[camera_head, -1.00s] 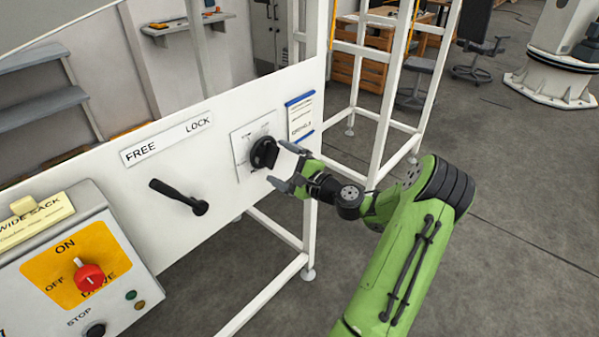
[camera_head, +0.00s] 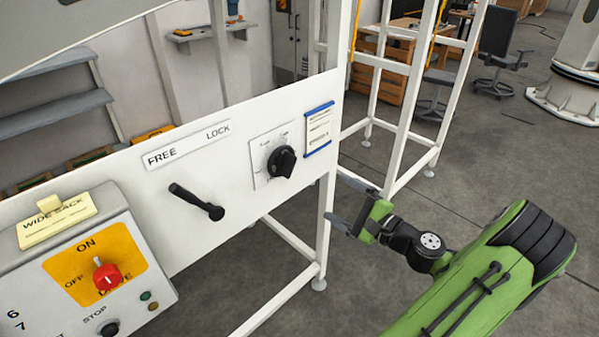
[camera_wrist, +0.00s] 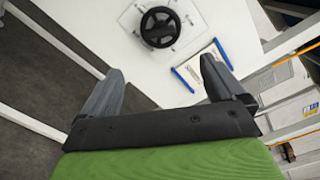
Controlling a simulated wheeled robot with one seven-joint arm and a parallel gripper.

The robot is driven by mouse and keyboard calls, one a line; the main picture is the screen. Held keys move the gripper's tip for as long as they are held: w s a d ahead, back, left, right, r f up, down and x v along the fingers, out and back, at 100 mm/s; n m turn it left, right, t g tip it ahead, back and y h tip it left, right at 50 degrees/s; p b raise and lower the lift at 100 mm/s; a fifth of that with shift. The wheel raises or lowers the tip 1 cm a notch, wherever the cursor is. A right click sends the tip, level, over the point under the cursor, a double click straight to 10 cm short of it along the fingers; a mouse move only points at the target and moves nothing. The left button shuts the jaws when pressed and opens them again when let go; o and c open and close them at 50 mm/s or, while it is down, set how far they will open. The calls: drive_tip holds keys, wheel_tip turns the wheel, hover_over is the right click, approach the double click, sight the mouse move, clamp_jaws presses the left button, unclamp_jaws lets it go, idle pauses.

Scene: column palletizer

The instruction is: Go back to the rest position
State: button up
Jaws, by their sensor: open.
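My gripper (camera_head: 347,205) is open and empty, to the right of the white panel (camera_head: 255,215) and apart from it. The black dial (camera_head: 281,162) is on the panel's right part, up and left of my gripper. In the wrist view, my gripper's two grey fingers (camera_wrist: 160,90) are spread wide with nothing between them. The dial (camera_wrist: 158,27) shows beyond them at the top, clear of both fingers.
A black lever (camera_head: 197,202) sits under the FREE/LOCK label. A control box with a red knob (camera_head: 107,277) stands at the lower left. White frame posts (camera_head: 401,110) rise behind my gripper.

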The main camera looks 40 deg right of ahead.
drive_tip(key=w+a+f+n+g+y, duration=0.1)
drive_tip(key=w+a+n+g+y, duration=0.15)
drive_tip(key=a+n+g, duration=0.55)
drive_tip(key=w+a+f+n+g+y, duration=0.1)
drive_tip(key=w+a+n+g+y, duration=0.3)
drive_tip(key=a, duration=0.9)
drive_tip(key=s+a+r+n+h, duration=0.3)
drive_tip(key=s+a+r+n, duration=0.1)
drive_tip(key=s, duration=0.4)
drive_tip(key=s+a+r+n+h+p, duration=0.1)
drive_tip(key=s+a+r+n+h, duration=0.3)
drive_tip(key=s+n, duration=0.3)
drive_tip(key=shift+s+a+r+n, duration=0.3)
drive_tip(key=shift+s+a+r, duration=0.1)
drive_tip(key=shift+a+r, duration=0.2)
